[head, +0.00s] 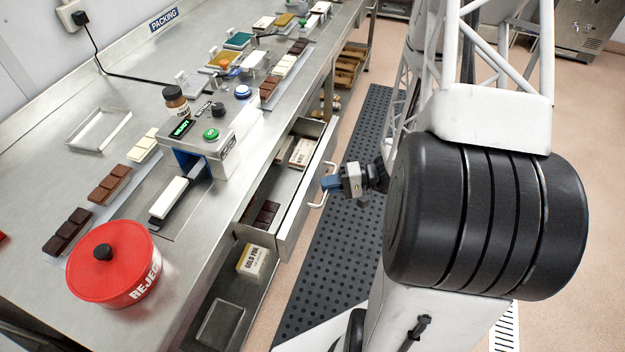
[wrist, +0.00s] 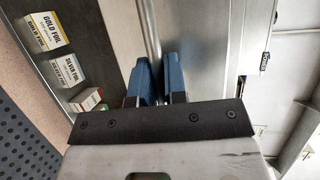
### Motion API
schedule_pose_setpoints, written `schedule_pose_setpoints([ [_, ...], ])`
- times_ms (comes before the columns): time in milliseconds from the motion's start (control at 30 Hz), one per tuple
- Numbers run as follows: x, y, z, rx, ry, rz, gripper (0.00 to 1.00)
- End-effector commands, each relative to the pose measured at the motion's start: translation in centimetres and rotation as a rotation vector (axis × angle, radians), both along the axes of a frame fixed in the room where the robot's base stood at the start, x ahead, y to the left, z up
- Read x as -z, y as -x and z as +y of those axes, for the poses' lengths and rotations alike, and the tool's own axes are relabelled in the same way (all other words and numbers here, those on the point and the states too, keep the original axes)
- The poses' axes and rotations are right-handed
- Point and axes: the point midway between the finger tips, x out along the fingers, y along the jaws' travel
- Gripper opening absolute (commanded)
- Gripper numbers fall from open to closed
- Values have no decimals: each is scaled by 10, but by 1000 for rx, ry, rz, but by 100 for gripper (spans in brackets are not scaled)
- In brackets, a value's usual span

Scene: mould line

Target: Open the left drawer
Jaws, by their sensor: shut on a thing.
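The drawer (head: 292,232) under the bench stands pulled out in the head view, its inside showing. Dark chocolate bars (head: 263,214) lie near its left end and a pale box (head: 303,152) lies toward its right end. My gripper (head: 328,183) is at the light bar handle (head: 316,202) on the drawer front, with its blue fingers shut on the handle. In the wrist view the two blue fingers (wrist: 160,78) point at a metal edge.
The steel bench (head: 60,180) carries a red reject tin (head: 112,270), chocolate bars and a machine with a green button (head: 211,134). A gold foil box (head: 253,261) sits on the shelf below. A dark perforated mat (head: 335,245) covers the floor beside the drawer.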

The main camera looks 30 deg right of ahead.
Motion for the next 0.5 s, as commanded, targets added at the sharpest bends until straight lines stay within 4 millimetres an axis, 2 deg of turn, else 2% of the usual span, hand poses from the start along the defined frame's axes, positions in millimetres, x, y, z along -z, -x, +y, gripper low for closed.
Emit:
schedule_pose_setpoints([
  [500,0,64,-65,5,2,0,0],
])
